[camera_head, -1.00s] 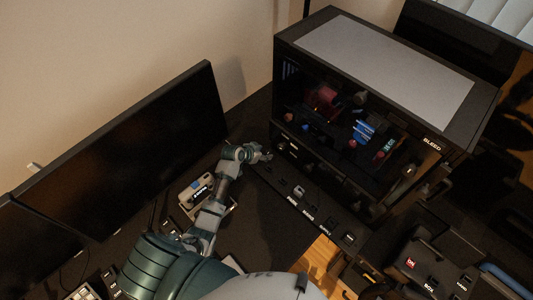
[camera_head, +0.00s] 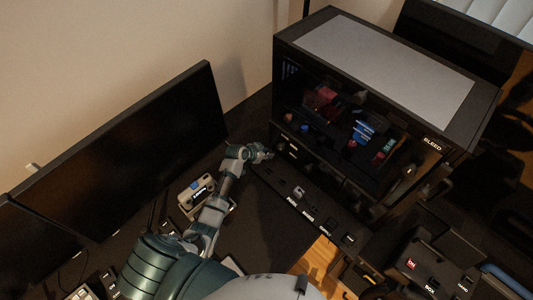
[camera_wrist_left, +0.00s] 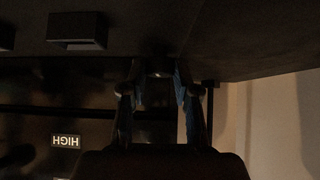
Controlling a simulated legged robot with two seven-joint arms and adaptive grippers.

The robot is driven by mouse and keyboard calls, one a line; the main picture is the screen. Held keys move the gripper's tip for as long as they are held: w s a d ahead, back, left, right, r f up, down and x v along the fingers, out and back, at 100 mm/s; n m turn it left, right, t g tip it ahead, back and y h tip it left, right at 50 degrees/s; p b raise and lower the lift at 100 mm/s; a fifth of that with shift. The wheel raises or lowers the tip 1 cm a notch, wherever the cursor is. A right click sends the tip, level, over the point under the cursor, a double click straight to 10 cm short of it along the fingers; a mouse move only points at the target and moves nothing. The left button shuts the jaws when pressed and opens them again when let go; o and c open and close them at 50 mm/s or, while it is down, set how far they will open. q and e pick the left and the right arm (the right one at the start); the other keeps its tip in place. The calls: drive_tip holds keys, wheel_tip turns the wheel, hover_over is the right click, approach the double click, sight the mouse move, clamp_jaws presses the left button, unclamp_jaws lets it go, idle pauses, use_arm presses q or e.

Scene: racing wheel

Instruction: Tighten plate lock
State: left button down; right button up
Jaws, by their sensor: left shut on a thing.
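My left gripper (camera_head: 264,155) reaches to the lower left front corner of the black glass-fronted case (camera_head: 287,49). In the left wrist view its two fingers (camera_wrist_left: 160,80) stand on either side of a small dark knob (camera_wrist_left: 159,68) under a dark panel edge, and they are shut on it. The knob is mostly hidden in the head view, and the picture is too dark to tell its shape. I cannot tell from the frames whether this knob is the plate lock. My right gripper is not in view.
A label reading HIGH (camera_wrist_left: 65,141) shows beside the gripper in the left wrist view. A labelled switch strip (camera_head: 306,207) runs below the case. A grey control box (camera_head: 196,193) sits near my left forearm. A large monitor (camera_head: 130,150) stands to the left.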

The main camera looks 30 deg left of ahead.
use_arm(q)
drive_tip(key=shift+a+m+h, duration=0.1)
drive_tip(key=shift+m+h, duration=0.4)
drive_tip(key=shift+m, duration=0.2)
drive_tip(key=c, duration=0.8)
unclamp_jaws()
drive_tip(key=shift+c, duration=0.2)
drive_tip(key=v, duration=1.2)
drive_tip(key=shift+w, duration=0.2)
